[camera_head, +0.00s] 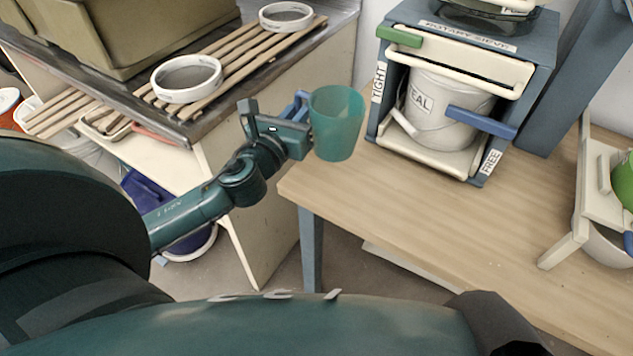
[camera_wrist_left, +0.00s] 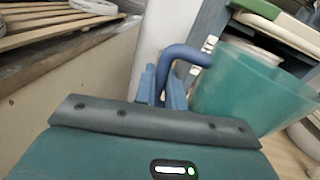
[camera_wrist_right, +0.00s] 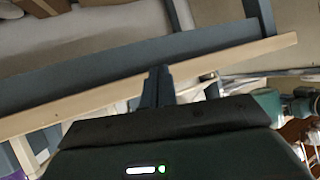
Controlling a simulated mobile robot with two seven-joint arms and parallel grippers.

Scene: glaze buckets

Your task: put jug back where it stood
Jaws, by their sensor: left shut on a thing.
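The translucent teal jug (camera_head: 337,124) is held upright in the air, left of the wooden table's far edge. My left gripper (camera_head: 300,116) is shut on the jug's blue handle. In the left wrist view the handle (camera_wrist_left: 188,54) curves from between the fingertips (camera_wrist_left: 165,90), and the jug body (camera_wrist_left: 245,92) is to the right. My right gripper shows only in the right wrist view, where its fingers (camera_wrist_right: 158,86) look together with nothing between them. A table's wooden edge (camera_wrist_right: 200,68) is beyond them.
A blue-framed rotary sieve stand (camera_head: 545,60) holds a white bucket (camera_head: 437,118) labelled TEAL. The table (camera_head: 430,225) is clear in front of it. A cream stand (camera_head: 580,215) is at right. A counter with wooden slats (camera_head: 235,65) and white rings (camera_head: 186,78) is at left.

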